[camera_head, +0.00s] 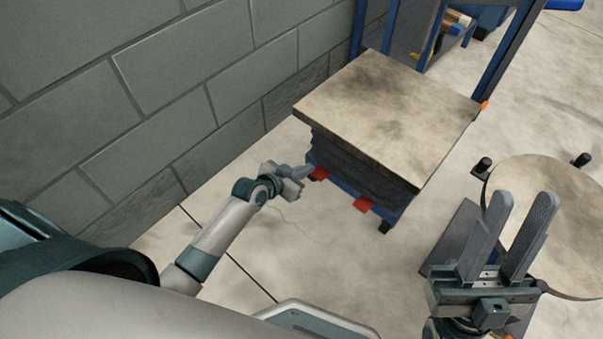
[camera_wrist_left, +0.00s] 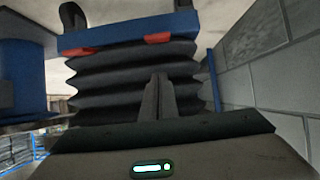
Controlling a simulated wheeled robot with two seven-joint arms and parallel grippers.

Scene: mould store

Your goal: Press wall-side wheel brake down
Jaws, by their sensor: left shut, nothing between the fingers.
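The lift table (camera_head: 390,110) has a worn flat top, dark bellows and a blue base. It stands beside the grey block wall. Two red brake pedals stick out at its base: the wall-side one (camera_head: 320,173) and the other one (camera_head: 363,205). In the left wrist view the wall-side pedal (camera_wrist_left: 158,38) is beyond my fingertips, and the other pedal (camera_wrist_left: 78,52) is further left. My left gripper (camera_head: 307,171) is shut and empty, close beside the wall-side pedal; I cannot tell whether it touches. My right gripper (camera_head: 524,197) is open and empty, well to the right.
The block wall (camera_head: 170,90) runs along the left, close to my left arm. A round disc-topped piece (camera_head: 550,215) stands at the right, behind my right gripper. Blue rack posts (camera_head: 510,50) rise at the back. Bare floor (camera_head: 290,235) lies in front of the lift table.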

